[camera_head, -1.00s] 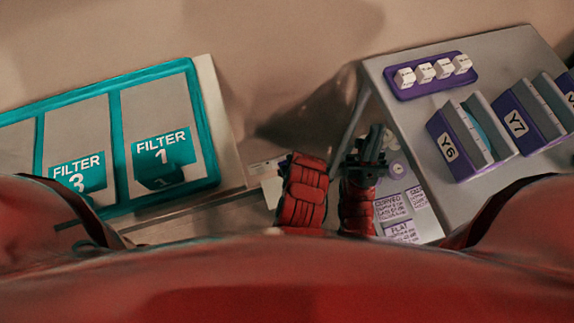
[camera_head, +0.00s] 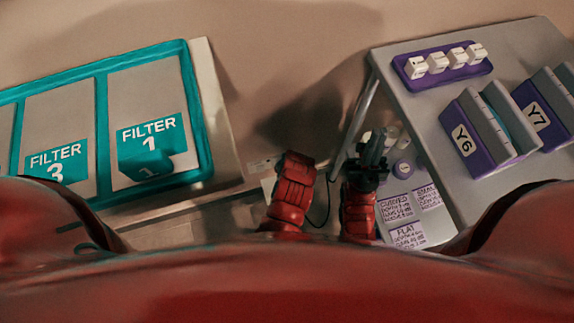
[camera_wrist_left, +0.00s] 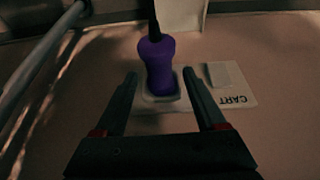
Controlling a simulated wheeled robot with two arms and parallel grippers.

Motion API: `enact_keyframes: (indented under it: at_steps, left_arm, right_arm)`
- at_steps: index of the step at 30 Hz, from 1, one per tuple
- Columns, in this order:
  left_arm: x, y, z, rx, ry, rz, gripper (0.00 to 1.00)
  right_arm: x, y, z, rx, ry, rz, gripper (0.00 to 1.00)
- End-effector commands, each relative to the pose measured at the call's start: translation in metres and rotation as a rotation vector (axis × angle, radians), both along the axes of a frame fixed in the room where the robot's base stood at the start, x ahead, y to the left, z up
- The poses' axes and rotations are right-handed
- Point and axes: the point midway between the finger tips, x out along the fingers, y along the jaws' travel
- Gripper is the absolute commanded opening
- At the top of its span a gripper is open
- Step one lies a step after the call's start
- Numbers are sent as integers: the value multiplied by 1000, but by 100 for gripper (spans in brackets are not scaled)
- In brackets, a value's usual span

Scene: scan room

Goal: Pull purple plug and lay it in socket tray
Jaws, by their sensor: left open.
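The purple plug (camera_wrist_left: 158,65) stands upright in a pale socket (camera_wrist_left: 160,100) in the left wrist view, with a dark cord at its far end. My left gripper (camera_wrist_left: 160,74) is open, with one finger on each side of the plug; both fingers look apart from it. In the head view my left red wrist shows, but its fingers and the plug are hidden. My right gripper (camera_head: 372,152) is beside the sloped grey cabinet; its jaw gap is unclear. I cannot pick out a socket tray with certainty.
A CART label (camera_wrist_left: 233,97) lies right of the socket. A teal-framed filter panel (camera_head: 196,110) is at left. The grey cabinet (camera_head: 410,75) at right carries a purple strip of white blocks (camera_head: 437,62) and purple modules Y6 (camera_head: 470,130) and Y7 (camera_head: 540,115).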

Motion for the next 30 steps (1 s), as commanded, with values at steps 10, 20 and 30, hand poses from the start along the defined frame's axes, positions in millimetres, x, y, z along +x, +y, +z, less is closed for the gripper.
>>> enact_keyframes:
  at_steps: [10, 20, 30]
  left_arm:
    - [0, 0, 0, 1, 0, -1, 33]
    - [0, 0, 0, 2, 1, 0, 0]
    - [-7, -2, 1, 2, 2, -1, 0]
  right_arm:
    - [0, 0, 0, 0, 0, 0, 0]
    - [0, 0, 0, 0, 0, 0, 0]
    - [0, 0, 4, 0, 0, 0, 0]
